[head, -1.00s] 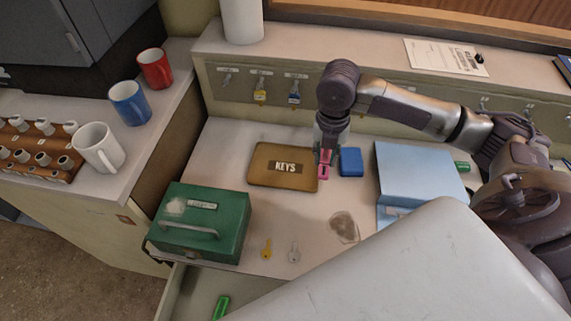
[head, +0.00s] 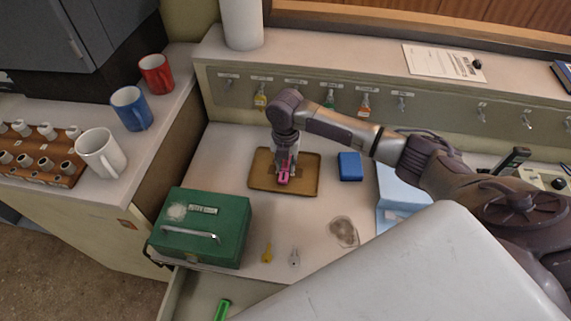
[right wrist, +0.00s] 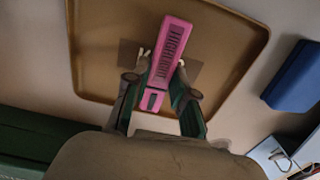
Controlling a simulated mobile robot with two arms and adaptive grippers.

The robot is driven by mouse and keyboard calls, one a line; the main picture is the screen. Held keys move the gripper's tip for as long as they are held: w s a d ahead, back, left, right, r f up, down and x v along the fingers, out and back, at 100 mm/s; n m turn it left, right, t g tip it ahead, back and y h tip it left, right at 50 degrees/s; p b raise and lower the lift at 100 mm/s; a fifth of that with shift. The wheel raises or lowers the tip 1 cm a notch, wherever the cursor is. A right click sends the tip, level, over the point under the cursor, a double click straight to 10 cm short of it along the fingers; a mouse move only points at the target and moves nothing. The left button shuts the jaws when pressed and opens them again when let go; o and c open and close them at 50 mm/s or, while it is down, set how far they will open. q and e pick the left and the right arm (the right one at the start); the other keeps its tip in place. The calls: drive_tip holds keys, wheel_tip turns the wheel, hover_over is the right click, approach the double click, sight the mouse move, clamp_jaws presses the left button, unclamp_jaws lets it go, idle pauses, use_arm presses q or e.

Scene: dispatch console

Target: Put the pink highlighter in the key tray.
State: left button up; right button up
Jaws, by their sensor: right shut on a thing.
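The pink highlighter (head: 283,176) is in my right gripper (head: 284,160), over the middle of the brown key tray (head: 309,183). In the right wrist view the highlighter (right wrist: 169,58) lies between the two fingers of the right gripper (right wrist: 162,88), which are shut on it. The key tray (right wrist: 88,62) fills the background there, and the highlighter covers part of its label. Whether the highlighter touches the tray floor I cannot tell. My left gripper is not in view.
A blue box (head: 350,167) stands right of the tray, with a light blue binder (head: 393,188) beyond it. A green cash box (head: 203,226) stands at front left. Key hooks (head: 330,98) line the wall behind.

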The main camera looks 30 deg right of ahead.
sight(285, 167)
drive_tip(key=shift+f, duration=0.45)
drive_tip(key=shift+f, duration=0.15)
drive_tip(key=o, duration=0.8)
wheel_tip(285, 167, up, 12)
drive_tip(key=shift+r, duration=0.2)
